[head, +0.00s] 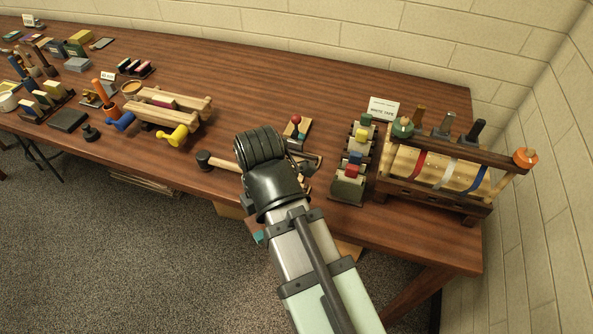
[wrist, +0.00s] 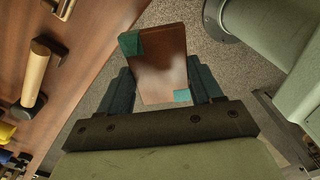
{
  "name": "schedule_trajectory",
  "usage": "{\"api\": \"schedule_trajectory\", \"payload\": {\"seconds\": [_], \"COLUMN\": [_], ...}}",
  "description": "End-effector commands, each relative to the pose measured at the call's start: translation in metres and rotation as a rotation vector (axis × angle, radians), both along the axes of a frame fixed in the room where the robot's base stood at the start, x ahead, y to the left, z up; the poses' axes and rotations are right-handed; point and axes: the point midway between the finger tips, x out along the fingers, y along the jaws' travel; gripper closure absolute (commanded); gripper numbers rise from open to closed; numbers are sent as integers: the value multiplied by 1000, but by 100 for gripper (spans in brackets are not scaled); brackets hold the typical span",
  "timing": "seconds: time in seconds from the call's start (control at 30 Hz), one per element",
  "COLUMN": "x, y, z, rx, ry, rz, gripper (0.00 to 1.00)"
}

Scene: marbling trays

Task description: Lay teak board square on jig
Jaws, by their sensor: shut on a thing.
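My gripper (wrist: 161,86) is shut on a reddish-brown board (wrist: 163,65), which appears to be the teak board, in the wrist view. The board has teal patches at two corners, and a dark finger lies along each side. It is over the grey carpet, off the table's edge. In the head view my arm hides the fingers and most of the board; a teal bit (head: 258,237) shows beside the arm. A wooden base with a red-knobbed clamp (head: 296,121) stands on the table behind my wrist, partly hidden; I cannot tell for sure whether it is the jig.
A mallet (head: 215,162) lies left of my wrist, near the table's front edge. Right of it stand a rack of coloured blocks (head: 350,182) and a wooden frame with a banded roll (head: 440,172). Bare tabletop (head: 240,90) lies behind.

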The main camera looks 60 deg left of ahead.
Motion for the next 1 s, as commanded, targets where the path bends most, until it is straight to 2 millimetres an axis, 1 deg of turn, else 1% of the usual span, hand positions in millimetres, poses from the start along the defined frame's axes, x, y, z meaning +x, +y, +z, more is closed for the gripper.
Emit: {"api": "schedule_trajectory", "payload": {"seconds": [0.1, 0.3, 0.5, 0.67, 0.77, 1.0], "x": [0, 0, 0, 3, 11, 48], "y": [0, 0, 0, 3, 14, 51], "z": [0, 0, 0, 0, 1, 1], "rx": [0, 0, 0, 0, 0, -1], "ry": [0, 0, 0, 0, 0, 1], "rz": [168, 422, 585, 640, 648, 646], "gripper": [70, 70, 70, 70, 70, 70]}}
